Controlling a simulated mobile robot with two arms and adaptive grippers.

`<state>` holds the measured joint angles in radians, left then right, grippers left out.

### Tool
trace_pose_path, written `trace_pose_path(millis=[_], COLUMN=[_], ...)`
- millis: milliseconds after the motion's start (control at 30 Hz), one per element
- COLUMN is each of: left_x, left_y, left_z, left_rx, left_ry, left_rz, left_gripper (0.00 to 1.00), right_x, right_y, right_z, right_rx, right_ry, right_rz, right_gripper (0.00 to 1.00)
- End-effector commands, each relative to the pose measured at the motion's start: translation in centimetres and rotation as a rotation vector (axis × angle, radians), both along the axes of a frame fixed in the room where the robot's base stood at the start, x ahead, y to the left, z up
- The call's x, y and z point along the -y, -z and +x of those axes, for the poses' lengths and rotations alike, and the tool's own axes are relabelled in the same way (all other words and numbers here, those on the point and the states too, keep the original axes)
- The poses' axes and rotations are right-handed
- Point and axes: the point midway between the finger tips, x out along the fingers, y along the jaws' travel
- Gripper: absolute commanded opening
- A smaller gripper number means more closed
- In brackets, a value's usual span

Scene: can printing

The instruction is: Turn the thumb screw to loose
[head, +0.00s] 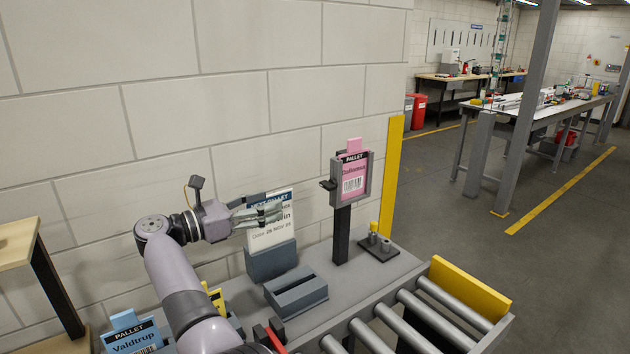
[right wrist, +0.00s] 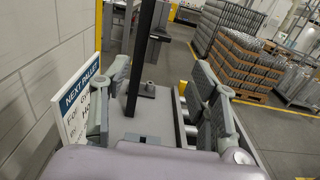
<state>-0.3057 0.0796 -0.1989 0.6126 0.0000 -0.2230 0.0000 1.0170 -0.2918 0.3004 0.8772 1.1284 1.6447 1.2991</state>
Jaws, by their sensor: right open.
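A dark thumb screw (head: 327,185) sticks out from the left side of the grey frame (head: 365,188) that holds a pink pallet card (head: 353,178). The frame stands on a dark upright post (head: 341,235). My right gripper (head: 272,209) is open and empty, left of the screw and a little lower in the picture, in front of the white card. Its fingers point right and are apart from the screw. In the right wrist view the open fingers (right wrist: 163,95) stand either side of the post (right wrist: 141,60); the screw cannot be made out there. My left gripper is not in view.
A white "next pallet" card (head: 272,222) stands in a grey holder (head: 271,262) behind my right gripper. A slotted grey block (head: 296,291), a small dark base with pegs (head: 378,247) and a roller conveyor (head: 420,320) are nearby. A brick wall (head: 250,110) lies behind.

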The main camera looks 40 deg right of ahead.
Motion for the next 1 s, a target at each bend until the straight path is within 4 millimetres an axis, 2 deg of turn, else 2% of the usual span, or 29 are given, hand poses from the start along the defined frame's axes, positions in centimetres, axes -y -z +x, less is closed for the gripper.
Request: trace_pose_path(millis=[33, 400, 600, 800, 1000], left_x=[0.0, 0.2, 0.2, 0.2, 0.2], left_y=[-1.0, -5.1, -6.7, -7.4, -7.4], left_z=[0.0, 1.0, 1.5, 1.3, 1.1], left_rx=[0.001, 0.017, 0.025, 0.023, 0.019], left_ry=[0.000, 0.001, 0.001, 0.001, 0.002], left_rz=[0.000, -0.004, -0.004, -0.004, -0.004], left_gripper=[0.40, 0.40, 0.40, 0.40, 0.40], right_x=[1.2, 9.3, 12.9, 14.8, 15.3], right_y=[-0.5, -0.7, -0.5, -0.2, -0.1], right_z=[-0.2, -1.1, -1.5, -1.6, -1.7], right_rx=[0.000, -0.003, -0.002, -0.002, -0.001], right_ry=[0.004, 0.004, 0.001, -0.001, -0.001], right_rz=[-0.003, -0.005, -0.004, -0.002, -0.002], right_gripper=[0.55, 0.55, 0.55, 0.55, 0.55])
